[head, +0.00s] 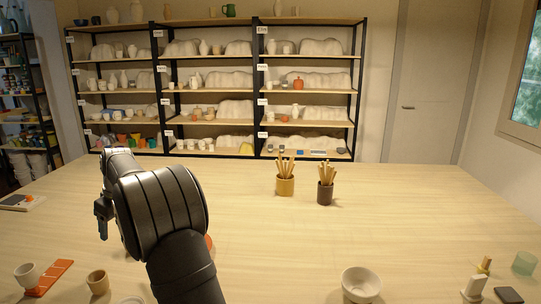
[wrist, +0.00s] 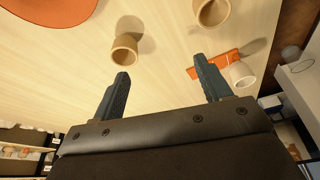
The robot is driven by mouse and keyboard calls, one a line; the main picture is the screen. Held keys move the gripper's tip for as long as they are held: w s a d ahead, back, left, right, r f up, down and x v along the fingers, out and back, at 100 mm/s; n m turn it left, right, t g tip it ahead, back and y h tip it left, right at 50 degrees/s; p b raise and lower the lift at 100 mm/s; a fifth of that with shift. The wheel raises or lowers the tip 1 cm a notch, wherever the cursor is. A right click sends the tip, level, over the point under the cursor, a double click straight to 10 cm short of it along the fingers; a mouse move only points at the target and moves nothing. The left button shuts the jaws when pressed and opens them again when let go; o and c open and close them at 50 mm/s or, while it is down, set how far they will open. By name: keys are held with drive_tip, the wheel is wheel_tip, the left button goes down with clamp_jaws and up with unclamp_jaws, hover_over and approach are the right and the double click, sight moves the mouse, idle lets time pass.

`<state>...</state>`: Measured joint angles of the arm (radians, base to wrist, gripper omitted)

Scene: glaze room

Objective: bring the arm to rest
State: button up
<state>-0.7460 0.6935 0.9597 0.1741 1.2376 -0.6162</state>
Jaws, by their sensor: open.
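My gripper (wrist: 163,75) is open, with its two dark fingers apart and nothing between them in the wrist view. In the head view my gripper (head: 102,228) hangs over the left part of the pale wooden table (head: 245,240). My dark arm reaches up from the bottom edge and hides part of the tabletop. In the wrist view a tan cup (wrist: 125,50) and a second cup (wrist: 212,12) stand beyond the fingertips, apart from them. An orange strip (wrist: 205,68) and a pale cup (wrist: 241,75) lie near the right finger.
The orange strip (head: 52,276) and cups are front left in the head view. An orange round thing (wrist: 50,8) is partly hidden by my arm there. Two pots of sticks (head: 285,187) (head: 325,194), a bowl (head: 361,282) and small items stand rightward. The table's middle is clear; shelves stand behind.

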drive_tip(key=s+d+f+m, duration=0.1)
drive_tip(key=d+f+m, duration=0.1)
drive_tip(key=d, duration=1.2)
drive_tip(key=s+d+f+m+t, duration=0.1)
drive_tip(key=s+d+m, duration=0.1)
drive_tip(key=d, duration=1.3)
drive_tip(key=shift+s+d+f+m+h, duration=0.15)
drive_tip(key=shift+s+f+m+h, duration=0.2)
drive_tip(key=shift+m, duration=0.35)
